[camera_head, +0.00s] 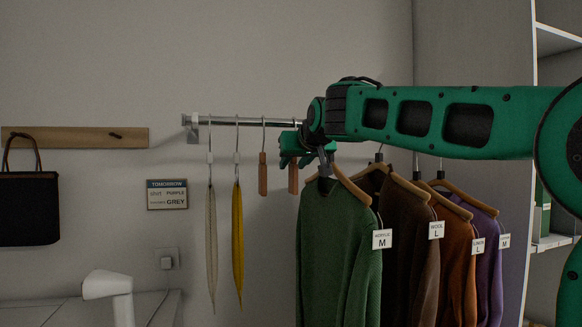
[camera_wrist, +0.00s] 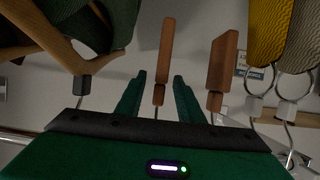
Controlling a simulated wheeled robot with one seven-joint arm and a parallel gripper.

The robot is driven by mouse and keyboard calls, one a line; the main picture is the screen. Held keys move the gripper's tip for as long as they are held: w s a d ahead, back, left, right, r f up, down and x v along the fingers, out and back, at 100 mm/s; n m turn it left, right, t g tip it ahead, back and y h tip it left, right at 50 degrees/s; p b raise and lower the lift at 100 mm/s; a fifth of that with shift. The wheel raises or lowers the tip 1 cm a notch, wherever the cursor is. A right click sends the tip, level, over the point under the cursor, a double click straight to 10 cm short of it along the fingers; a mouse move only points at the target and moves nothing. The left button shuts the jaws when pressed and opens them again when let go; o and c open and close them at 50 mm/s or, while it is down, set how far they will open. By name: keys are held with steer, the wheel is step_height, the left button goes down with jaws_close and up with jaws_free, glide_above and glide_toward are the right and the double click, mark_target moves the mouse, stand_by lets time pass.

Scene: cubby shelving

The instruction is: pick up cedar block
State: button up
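Two reddish-brown cedar blocks hang from the rod: a left cedar block (camera_head: 263,179) and a right cedar block (camera_head: 293,180), the latter at my gripper. In the wrist view, the right cedar block (camera_wrist: 166,48) extends past the fingertips, with its narrow top and hook between the two fingers. Gaps show on both sides, so the fingers look apart from it. The left cedar block (camera_wrist: 222,62) is just outside the right-hand finger. My gripper (camera_wrist: 159,80) is open; in the head view, my gripper (camera_head: 292,160) is partly overlapped by my wrist.
A green sweater (camera_head: 335,240) hangs close on the right, with brown, orange and purple ones beyond. A yellow strip (camera_head: 238,240) and a pale strip (camera_head: 211,240) hang left of the blocks. The metal rod (camera_head: 235,120) runs above. A small sign (camera_head: 167,195) is on the wall.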

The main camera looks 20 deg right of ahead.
steer(key=shift+w+f, duration=0.15)
steer(key=shift+w, duration=0.15)
jaws_close()
steer(key=shift+r, duration=0.75)
step_height(320, 180, up, 2)
steer(key=shift+r, duration=0.2)
steer(key=s+a+r, duration=0.6)
steer(key=s+r, duration=0.1)
steer(key=s, duration=0.2)
steer(key=shift+s+a, duration=0.35)
